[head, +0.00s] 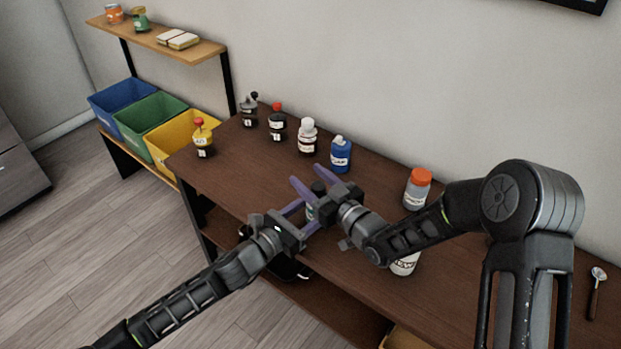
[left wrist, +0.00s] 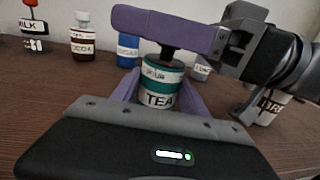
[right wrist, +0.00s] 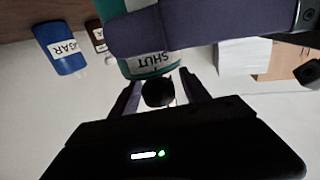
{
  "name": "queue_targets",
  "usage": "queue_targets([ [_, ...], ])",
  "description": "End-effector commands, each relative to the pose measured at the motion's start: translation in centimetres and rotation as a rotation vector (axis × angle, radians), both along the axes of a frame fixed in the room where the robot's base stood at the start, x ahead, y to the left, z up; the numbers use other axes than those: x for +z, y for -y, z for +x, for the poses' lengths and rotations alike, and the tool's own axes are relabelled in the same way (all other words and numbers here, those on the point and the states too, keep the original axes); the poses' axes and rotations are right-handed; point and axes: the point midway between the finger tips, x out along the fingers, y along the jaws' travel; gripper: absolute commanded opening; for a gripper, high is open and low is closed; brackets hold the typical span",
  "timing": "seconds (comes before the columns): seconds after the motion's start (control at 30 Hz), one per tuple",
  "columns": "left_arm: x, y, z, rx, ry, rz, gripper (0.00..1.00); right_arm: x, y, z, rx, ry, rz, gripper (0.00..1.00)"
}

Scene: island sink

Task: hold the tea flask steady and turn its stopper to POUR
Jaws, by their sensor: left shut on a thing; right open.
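The tea flask (left wrist: 163,84) is teal with a white TEA label and stands upright on the brown table. My left gripper (head: 309,214) is shut on its body, one purple finger on each side. The flask's black stopper (left wrist: 168,52) is on top; its round knob (right wrist: 157,93) shows in the right wrist view, beside a white band reading SHUT. My right gripper (head: 318,184) is open, with its fingers (right wrist: 160,92) on either side of the knob. I cannot tell whether they touch it. In the head view the arms mostly hide the flask.
Several bottles stand along the back, among them a blue one (head: 341,154) and a white-capped one (head: 308,136). An orange-capped jar (head: 417,188) stands right of my grippers. A white container (head: 405,264) is close under my right arm. A spoon (head: 595,292) lies far right.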

Motion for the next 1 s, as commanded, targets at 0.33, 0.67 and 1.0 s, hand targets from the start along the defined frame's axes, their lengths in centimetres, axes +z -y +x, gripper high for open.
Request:
queue_targets([
  [0.33, -0.02, -0.01, 0.01, 0.001, 0.000, 0.000, 0.06, -0.01, -0.04, 0.06, 0.000, 0.000, 0.000, 0.46],
  [0.67, -0.02, -0.01, 0.01, 0.001, 0.000, 0.000, 0.06, -0.02, -0.02, 0.05, 0.000, -0.001, -0.001, 0.19],
  [1.0, -0.02, -0.03, 0.01, 0.001, 0.000, 0.000, 0.06, -0.02, -0.01, 0.06, -0.001, -0.001, -0.001, 0.00],
])
